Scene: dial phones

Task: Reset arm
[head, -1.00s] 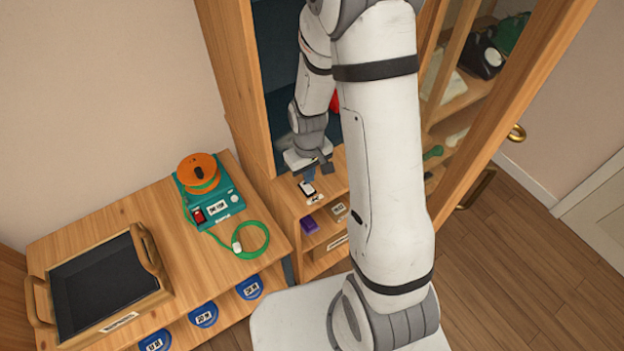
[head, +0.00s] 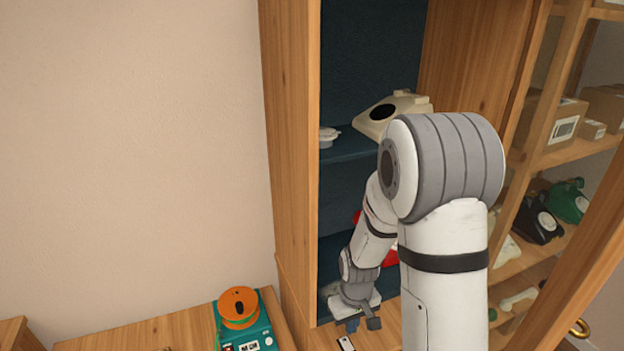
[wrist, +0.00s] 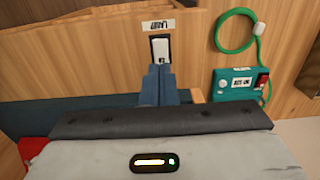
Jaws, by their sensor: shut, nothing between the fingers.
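My gripper (head: 352,326) hangs low at the front of the open cabinet, just above its wooden ledge (head: 378,338). In the wrist view its blue-grey fingers (wrist: 160,72) are together with nothing between them. A small white-and-dark piece (wrist: 160,48) shows just beyond the fingertips, under a paper label (wrist: 158,26). I cannot tell from the pictures whether the fingers touch it. My upper arm hides part of the cabinet.
A cream phone (head: 395,112) sits on the dark cabinet shelf (head: 350,149). A teal device (head: 262,335) with an orange disc stands at lower left. Dark and green phones and cardboard boxes (head: 557,118) fill shelves at right. The wall at left is bare.

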